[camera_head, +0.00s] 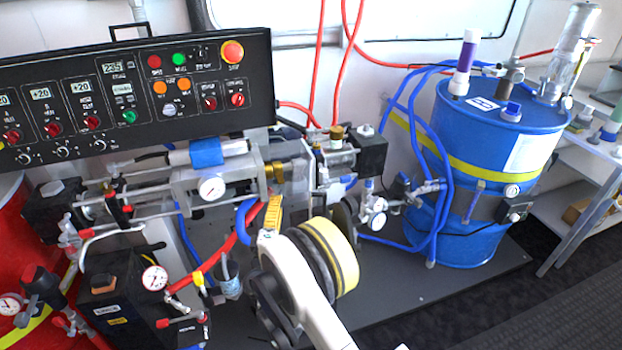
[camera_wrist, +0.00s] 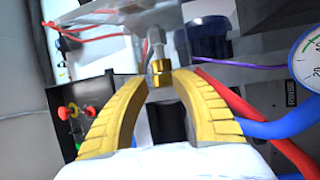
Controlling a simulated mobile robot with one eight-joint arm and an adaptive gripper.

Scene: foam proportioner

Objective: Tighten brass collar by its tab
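In the wrist view, a brass collar (camera_wrist: 160,72) sits at the end of a grey metal fitting, just beyond and between my fingertips. My gripper (camera_wrist: 155,82) is open, with its two curved yellow fingers spread apart. No contact with the collar is visible, and I cannot make out its tab. In the head view, my gripper (camera_head: 274,206) is seen from behind my arm, with a yellow finger pointing up below the pump assembly. A brass part (camera_head: 274,171) shows just above it; I cannot tell whether this is the same collar.
A black control panel (camera_head: 135,95) stands above the pump assembly (camera_head: 215,178). Red and blue hoses run close to my gripper; a red hose (camera_wrist: 222,92) passes right of the fingers in the wrist view. A pressure gauge (camera_wrist: 310,62) is at right. A blue drum (camera_head: 490,150) stands farther right.

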